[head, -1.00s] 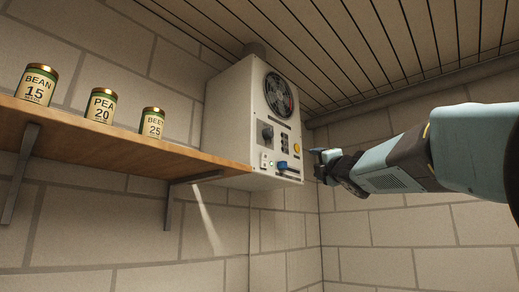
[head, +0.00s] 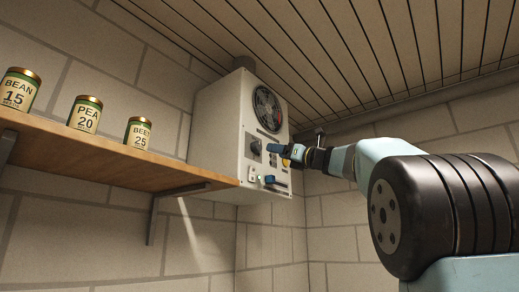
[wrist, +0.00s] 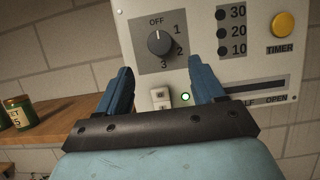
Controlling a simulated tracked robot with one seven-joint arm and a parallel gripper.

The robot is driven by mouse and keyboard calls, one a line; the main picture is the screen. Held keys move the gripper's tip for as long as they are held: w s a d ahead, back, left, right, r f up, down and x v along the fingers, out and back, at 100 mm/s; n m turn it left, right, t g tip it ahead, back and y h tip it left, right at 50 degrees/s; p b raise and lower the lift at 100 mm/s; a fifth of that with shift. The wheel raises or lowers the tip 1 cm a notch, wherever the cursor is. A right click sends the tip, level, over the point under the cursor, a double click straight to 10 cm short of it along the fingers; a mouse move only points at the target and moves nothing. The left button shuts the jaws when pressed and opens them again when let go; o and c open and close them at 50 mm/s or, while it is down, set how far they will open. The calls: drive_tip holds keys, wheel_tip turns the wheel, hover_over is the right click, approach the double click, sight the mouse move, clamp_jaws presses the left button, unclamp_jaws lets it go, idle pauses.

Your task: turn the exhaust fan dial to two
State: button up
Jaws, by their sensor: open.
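In the head view the dial (head: 256,147) sits on the white control box (head: 222,125), below the fan grille (head: 267,108). My gripper (wrist: 161,68) is open and empty, its two blue fingers apart just below the dial in the wrist view. In the head view my gripper (head: 288,150) is right of the dial, close to the panel; I cannot tell the exact gap.
A yellow timer button (wrist: 284,24), lights marked 10, 20 and 30, a white switch (wrist: 160,97), a green lamp (wrist: 185,97) and a slider slot (wrist: 255,88) share the panel. A wooden shelf (head: 150,165) with labelled tins (head: 87,115) stands left. The slatted ceiling is close above.

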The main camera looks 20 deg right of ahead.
sight(259, 147)
drive_tip(key=x, duration=0.8)
drive_tip(key=shift+w+a, duration=0.1)
drive_tip(key=shift+a, duration=0.05)
